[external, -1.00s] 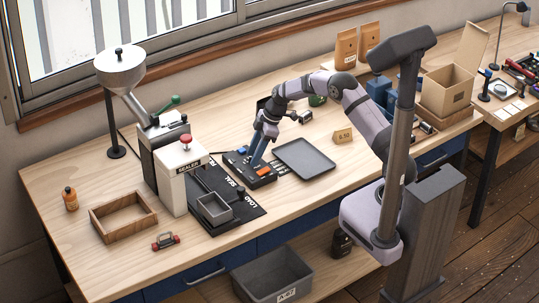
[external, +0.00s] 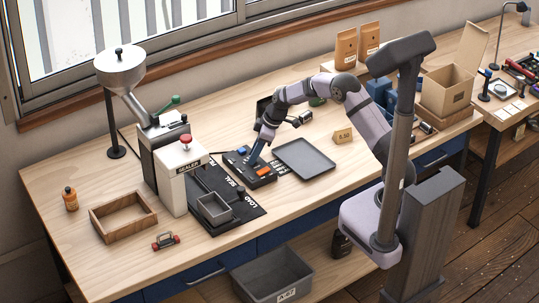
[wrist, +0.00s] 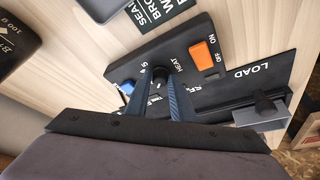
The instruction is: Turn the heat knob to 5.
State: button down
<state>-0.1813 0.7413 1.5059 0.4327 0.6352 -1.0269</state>
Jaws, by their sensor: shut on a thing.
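The black control panel (external: 262,180) lies on the bench right of the sealer. In the wrist view the panel (wrist: 205,80) shows a dark round heat knob (wrist: 160,74) beside the word HEAT, with a 5 printed near it. My gripper (external: 252,162) reaches down to the panel from above. In the wrist view its two blue fingers (wrist: 154,80) stand on either side of the knob and are shut on it. The fingers hide part of the dial, and I cannot read where the pointer stands.
An orange ON/OFF switch (wrist: 204,54) and a blue button (wrist: 128,87) sit close to the knob. The white sealer (external: 181,185) stands left of the panel, and a dark tray (external: 304,160) lies right. Front right bench is clear.

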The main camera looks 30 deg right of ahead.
jog(key=m, duration=0.2)
jog(key=m+t+h+p, duration=0.1)
jog(key=m, duration=0.1)
jog(key=shift+s+a+r+p, duration=0.1)
jog(key=shift+a+r+p, duration=0.1)
jog(key=shift+p, duration=0.1)
jog(key=m+h, duration=0.1)
jog(key=m, duration=0.2)
jog(key=shift+f+t, duration=0.2)
jog(key=shift+t, duration=0.1)
jog(key=m+b, duration=0.1)
jog(key=m+h+b, duration=0.1)
jog(key=m+b, duration=0.1)
jog(key=shift+a+f, duration=0.2)
jog(key=shift+f, duration=0.05)
jog(key=m+h+b, duration=0.1)
jog(key=m+b, duration=0.2)
jog(key=shift+h, duration=0.3)
jog(key=m+b, duration=0.1)
jog(key=m+h+b, duration=0.1)
jog(key=m, duration=0.1)
jog(key=shift+a+r+m, duration=0.15)
jog(key=shift+r+m, duration=0.05)
jog(key=shift+m, duration=0.1)
jog(key=shift+m+g+h, duration=0.5)
jog(key=shift+m+g, duration=0.2)
jog(key=shift+m, duration=0.8)
